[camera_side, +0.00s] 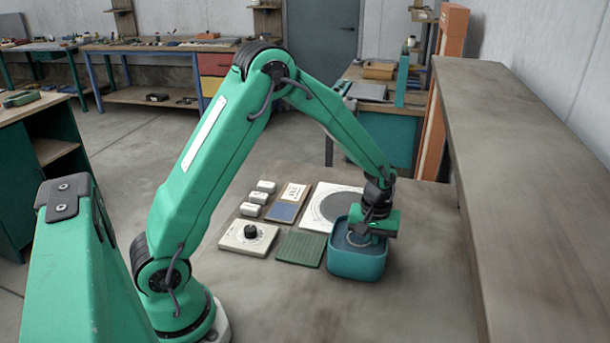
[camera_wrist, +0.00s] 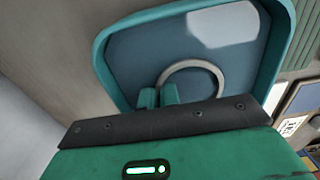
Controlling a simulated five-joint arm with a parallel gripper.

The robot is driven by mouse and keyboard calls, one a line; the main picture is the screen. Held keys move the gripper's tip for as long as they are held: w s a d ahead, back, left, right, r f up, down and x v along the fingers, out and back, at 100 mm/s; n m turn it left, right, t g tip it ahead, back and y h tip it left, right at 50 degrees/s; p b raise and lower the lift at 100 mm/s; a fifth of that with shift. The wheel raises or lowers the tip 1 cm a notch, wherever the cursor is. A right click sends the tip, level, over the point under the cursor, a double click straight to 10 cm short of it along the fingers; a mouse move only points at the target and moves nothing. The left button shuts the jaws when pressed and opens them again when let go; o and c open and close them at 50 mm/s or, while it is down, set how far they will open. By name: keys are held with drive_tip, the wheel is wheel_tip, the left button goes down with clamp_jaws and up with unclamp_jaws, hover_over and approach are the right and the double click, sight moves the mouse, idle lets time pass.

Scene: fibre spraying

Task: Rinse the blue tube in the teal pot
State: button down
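The teal pot (camera_side: 357,262) stands on the table at the right, and it fills the upper middle of the wrist view (camera_wrist: 112,70). Its inside shows a smooth blue-grey surface with a bright reflection. My gripper (camera_side: 365,234) points down at the pot's mouth. In the wrist view its two teal fingers (camera_wrist: 158,97) are close together, with the edge of a pale grey ring (camera_wrist: 222,77) running between them. The ring lies within the pot's outline and also shows in the side view (camera_side: 354,241). No plainly blue tube shows; I cannot tell whether this ring is its end.
Left of the pot lie a ribbed green mat (camera_side: 299,249), a dial box (camera_side: 248,237), a blue pad (camera_side: 284,212) and several small white blocks. A white plate with a grey disc (camera_side: 337,203) lies behind. A raised ledge (camera_side: 520,180) runs along the right. The front table is clear.

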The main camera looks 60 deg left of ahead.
idle(0.4)
drive_tip(key=shift+r, duration=0.95)
drive_tip(key=shift+f, duration=0.15)
drive_tip(key=shift+f, duration=0.9)
drive_tip(key=shift+r, duration=0.15)
drive_tip(key=shift+r, duration=0.95)
drive_tip(key=shift+f, duration=0.2)
drive_tip(key=shift+f, duration=0.9)
